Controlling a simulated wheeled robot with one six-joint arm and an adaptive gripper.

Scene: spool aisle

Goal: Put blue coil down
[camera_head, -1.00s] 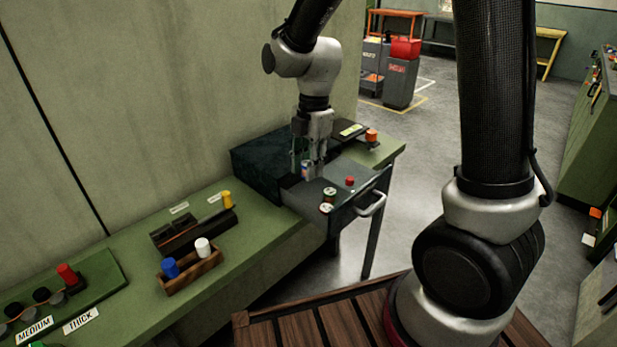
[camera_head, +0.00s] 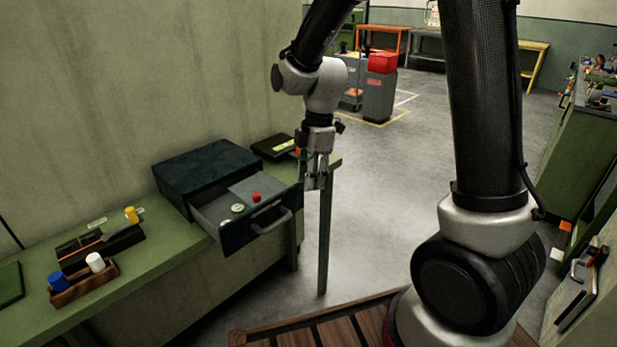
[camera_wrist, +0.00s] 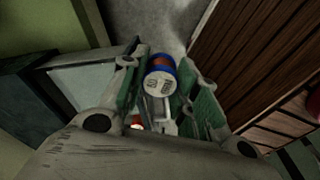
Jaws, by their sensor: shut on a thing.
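My gripper (camera_head: 317,184) is shut on the blue coil and holds it in the air, right of the open drawer (camera_head: 262,238). In the wrist view the blue coil (camera_wrist: 161,80) is a small spool with blue rims, an orange-red band and a white lettered end. It sits between the two fingers of my gripper (camera_wrist: 161,66). In the head view the coil is too small and too covered by the fingers to make out clearly.
The drawer of the dark cabinet (camera_head: 205,165) holds a red piece (camera_head: 256,197) and small round spools. A wooden tray (camera_head: 85,292) with a blue and a white cylinder stands on the green bench (camera_head: 150,265). Open floor (camera_head: 370,215) lies to the right.

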